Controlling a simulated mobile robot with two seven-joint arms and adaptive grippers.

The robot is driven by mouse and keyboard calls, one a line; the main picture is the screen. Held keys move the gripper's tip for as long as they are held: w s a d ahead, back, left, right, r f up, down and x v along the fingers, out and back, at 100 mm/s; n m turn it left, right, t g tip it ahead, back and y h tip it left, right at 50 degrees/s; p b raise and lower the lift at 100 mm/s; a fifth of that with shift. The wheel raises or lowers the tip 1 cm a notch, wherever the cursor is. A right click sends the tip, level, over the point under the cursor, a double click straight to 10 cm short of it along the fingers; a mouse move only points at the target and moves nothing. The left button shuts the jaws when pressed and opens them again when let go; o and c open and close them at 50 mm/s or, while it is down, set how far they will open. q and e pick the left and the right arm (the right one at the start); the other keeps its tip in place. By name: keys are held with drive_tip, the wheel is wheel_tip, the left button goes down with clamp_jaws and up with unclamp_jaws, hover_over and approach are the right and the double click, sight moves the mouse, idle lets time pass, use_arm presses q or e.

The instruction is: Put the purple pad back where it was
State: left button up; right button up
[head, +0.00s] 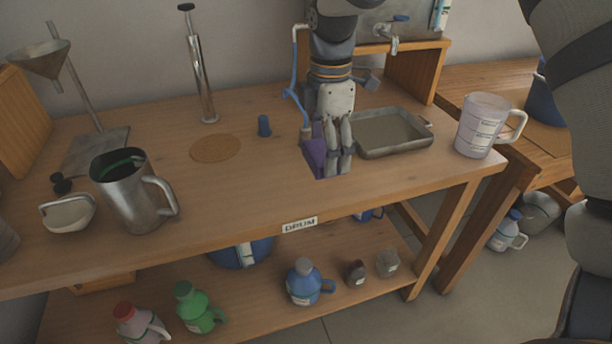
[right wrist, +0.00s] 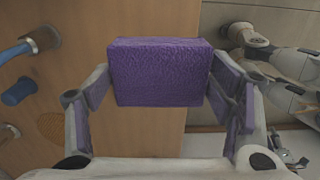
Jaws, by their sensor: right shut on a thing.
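The purple pad (head: 314,152) is at the front right part of the wooden bench, partly hidden by my right gripper (head: 334,152). In the right wrist view the pad (right wrist: 158,72) is a rough purple block between the two fingers of my right gripper (right wrist: 160,92), which is shut on it. The fingers point down close to the bench top. I cannot tell whether the pad touches the wood. My left gripper is not in view.
A metal tray (head: 392,133) stands just right of the gripper, with a measuring jug (head: 484,125) beyond it. A blue hose (head: 293,88) hangs close on the left. A blue stopper (head: 264,126) and a round cork mat (head: 215,149) lie farther left. The bench front is clear.

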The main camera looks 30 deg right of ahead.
sight(312, 151)
drive_tip(key=a+f, duration=0.1)
drive_tip(key=w+a+f, duration=0.1)
drive_tip(key=f, duration=0.1)
drive_tip(key=shift+a+f, duration=0.2)
drive_tip(key=shift+f, duration=0.05)
drive_tip(key=f, duration=0.2)
drive_tip(key=shift+a+f, duration=0.25)
drive_tip(key=shift+f, duration=0.15)
drive_tip(key=shift+w+f+b, duration=0.1)
drive_tip(key=shift+f+b, duration=0.2)
drive_tip(key=shift+f, duration=0.1)
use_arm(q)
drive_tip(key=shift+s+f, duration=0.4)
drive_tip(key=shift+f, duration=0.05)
use_arm(e)
drive_tip(key=shift+r, duration=0.1)
drive_tip(key=o, duration=1.1)
